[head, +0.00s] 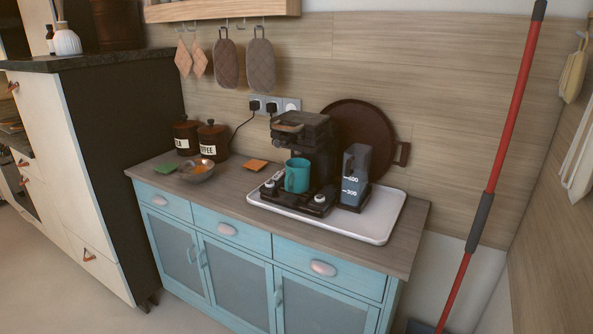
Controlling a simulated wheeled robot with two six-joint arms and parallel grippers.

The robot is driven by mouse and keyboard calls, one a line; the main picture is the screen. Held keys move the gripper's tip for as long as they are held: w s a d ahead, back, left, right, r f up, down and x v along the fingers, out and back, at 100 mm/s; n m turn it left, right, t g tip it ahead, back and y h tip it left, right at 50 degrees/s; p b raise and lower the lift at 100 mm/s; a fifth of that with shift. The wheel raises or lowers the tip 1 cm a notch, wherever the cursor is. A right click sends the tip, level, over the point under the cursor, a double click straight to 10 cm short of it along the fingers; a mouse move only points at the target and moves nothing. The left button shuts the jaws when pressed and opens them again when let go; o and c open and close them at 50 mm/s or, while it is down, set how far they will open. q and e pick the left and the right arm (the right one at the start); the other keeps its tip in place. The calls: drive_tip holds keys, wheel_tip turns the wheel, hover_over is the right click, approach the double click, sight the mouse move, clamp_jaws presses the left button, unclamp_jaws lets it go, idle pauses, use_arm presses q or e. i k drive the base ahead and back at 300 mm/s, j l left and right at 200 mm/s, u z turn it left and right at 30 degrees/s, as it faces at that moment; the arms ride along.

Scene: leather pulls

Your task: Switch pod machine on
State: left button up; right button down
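The pod machine (308,131) is a black coffee maker on a white tray (376,226) atop the blue cabinet. A teal mug (297,175) stands at its front, under the head. Dark knobs or buttons on pale rings sit low on its base, one at the front left (270,186) and one at the front right (320,199). A grey water tank (355,172) with number marks stands at its right side. Whether the machine is on cannot be told. Neither of my grippers is in view.
Tea and coffee canisters (213,140), a bowl (196,171) and coloured cloths or coasters lie left of the machine on the wooden top (232,189). A round brown tray (362,132) leans behind it. A red pole (508,115) stands at the right. Floor in front is clear.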

sight(279, 174)
drive_tip(key=i+j+z, duration=0.2)
drive_tip(key=z, duration=0.2)
drive_tip(key=i+j+z, duration=0.15)
drive_tip(key=j+z, duration=0.25)
drive_tip(key=i+j+z, duration=0.1)
drive_tip(key=j+z, duration=0.3)
drive_tip(key=i+j+z, duration=0.2)
drive_tip(key=j, duration=1.15)
drive_tip(key=j+z, duration=0.2)
drive_tip(key=j, duration=2.45)
drive_tip(key=i, duration=0.05)
